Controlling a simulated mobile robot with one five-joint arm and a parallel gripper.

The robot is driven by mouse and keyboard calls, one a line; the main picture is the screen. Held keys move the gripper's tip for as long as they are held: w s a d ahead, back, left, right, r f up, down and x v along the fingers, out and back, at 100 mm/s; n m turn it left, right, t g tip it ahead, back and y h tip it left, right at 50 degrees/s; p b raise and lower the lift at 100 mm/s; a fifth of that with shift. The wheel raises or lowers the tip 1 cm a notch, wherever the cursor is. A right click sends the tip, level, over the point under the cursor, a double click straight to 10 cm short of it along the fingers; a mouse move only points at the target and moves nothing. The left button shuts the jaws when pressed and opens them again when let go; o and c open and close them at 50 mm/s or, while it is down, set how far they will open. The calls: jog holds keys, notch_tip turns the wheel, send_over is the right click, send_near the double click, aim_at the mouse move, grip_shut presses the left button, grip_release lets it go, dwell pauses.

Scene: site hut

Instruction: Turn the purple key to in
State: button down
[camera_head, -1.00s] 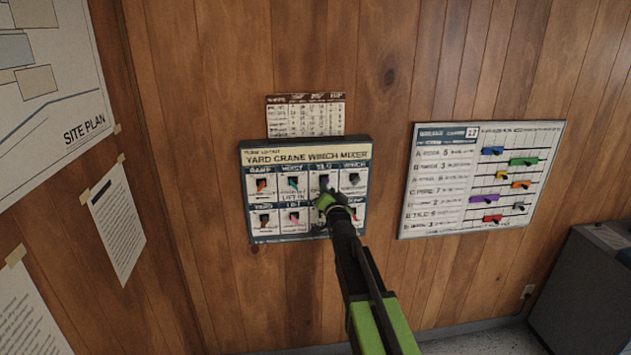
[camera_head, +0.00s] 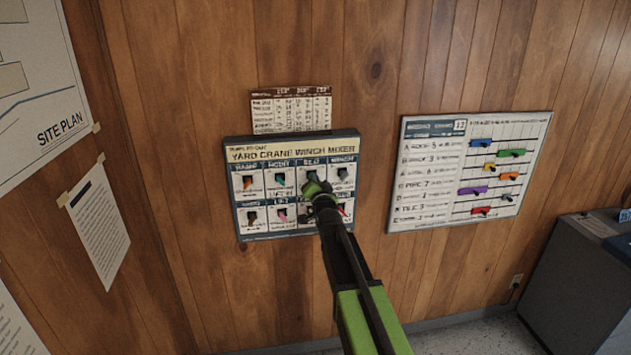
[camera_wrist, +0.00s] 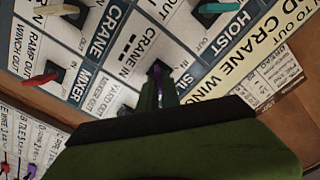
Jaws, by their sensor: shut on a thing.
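The purple key (camera_wrist: 158,80) sits in its lock on the panel, under the SILO label. Only a thin strip of it shows between my fingers in the wrist view; the head view mostly hides it behind my gripper. My gripper (camera_wrist: 160,97) is shut on this key, right at the panel face. In the head view my green-tipped gripper (camera_head: 318,190) covers the key's cell. The key panel (camera_head: 292,151) is titled YARD CRANE WINCH MIXER. I cannot tell the key's exact angle or which mark it points to.
Neighbouring keys are close: a teal key (camera_head: 281,181), a grey key (camera_head: 343,173) and a pink key (camera_head: 283,215). A red key (camera_wrist: 40,78) shows in the wrist view. A board with coloured sliders (camera_head: 430,210) hangs right. A grey cabinet (camera_head: 575,290) stands lower right.

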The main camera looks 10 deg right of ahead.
jog(key=shift+d, duration=0.15)
jog(key=shift+n, duration=0.4)
jog(key=shift+a+n, duration=0.15)
jog(key=shift+n, duration=2.4)
jog(key=shift+a+n, duration=0.2)
jog(key=shift+n, duration=2.3)
jog(key=shift+a+n, duration=0.15)
jog(key=shift+n, duration=2.4)
